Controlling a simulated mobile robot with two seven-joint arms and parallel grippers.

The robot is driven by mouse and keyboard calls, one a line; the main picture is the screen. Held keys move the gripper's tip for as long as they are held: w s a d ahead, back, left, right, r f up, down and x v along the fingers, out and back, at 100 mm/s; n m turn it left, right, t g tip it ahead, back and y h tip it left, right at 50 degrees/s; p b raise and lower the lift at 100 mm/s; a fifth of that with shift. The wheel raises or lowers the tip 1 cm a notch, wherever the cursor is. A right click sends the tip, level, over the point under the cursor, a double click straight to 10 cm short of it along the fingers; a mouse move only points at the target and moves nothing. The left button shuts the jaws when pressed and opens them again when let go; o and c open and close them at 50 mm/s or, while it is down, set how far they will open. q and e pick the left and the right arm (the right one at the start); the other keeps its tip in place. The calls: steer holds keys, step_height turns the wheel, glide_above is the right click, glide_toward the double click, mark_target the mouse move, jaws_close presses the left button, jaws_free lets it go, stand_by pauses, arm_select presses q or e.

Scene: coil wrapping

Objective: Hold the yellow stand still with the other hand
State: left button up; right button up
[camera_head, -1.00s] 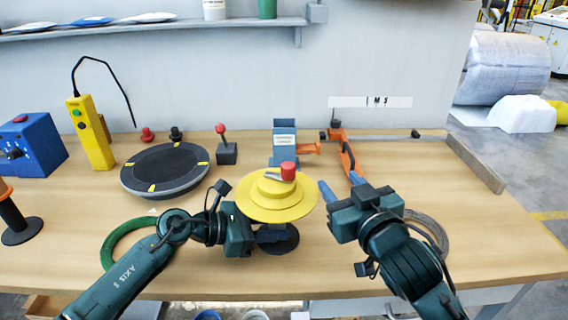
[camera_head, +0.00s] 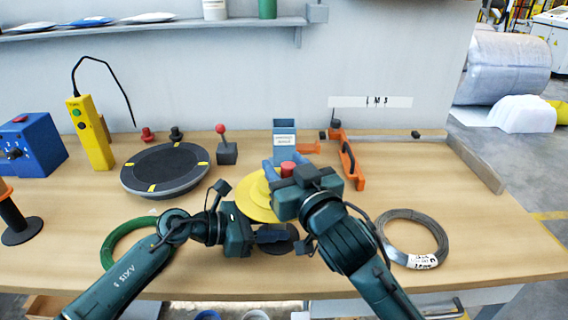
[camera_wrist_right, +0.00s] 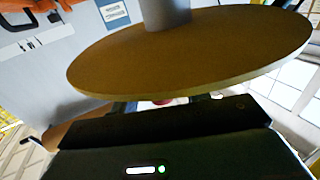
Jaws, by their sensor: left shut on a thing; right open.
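The yellow stand (camera_head: 256,199) has a round stepped disc with a red knob (camera_head: 287,168) on top and a dark round base (camera_head: 285,243). My left gripper (camera_head: 272,236) comes in from the left below the disc and is shut on the stand's post, which is mostly hidden. My right gripper (camera_head: 286,163) is open at the top of the stand, beside the red knob, and its wrist covers the disc's right side. In the right wrist view the disc (camera_wrist_right: 190,55) fills the middle, and a bit of red (camera_wrist_right: 165,101) shows by the fingers.
A grey wire coil (camera_head: 440,240) lies to the right and a green coil (camera_head: 112,245) to the left. A black turntable (camera_head: 165,170), a red-knobbed lever (camera_head: 227,152), a blue holder (camera_head: 284,135) and an orange tool (camera_head: 352,165) stand behind.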

steer(key=shift+w+a, duration=0.2)
steer(key=shift+w, duration=0.2)
steer(key=c, duration=1)
steer(key=shift+n+y, duration=0.3)
steer(key=shift+y, duration=0.1)
steer(key=shift+s+a+n+g+y, duration=0.1)
steer(key=shift+a+n+g+y, duration=0.05)
steer(key=shift+n+g+y, duration=1.05)
steer(key=shift+s+a+n+g+y, duration=0.15)
steer(key=shift+n+g+y, duration=0.7)
steer(key=shift+y, duration=0.65)
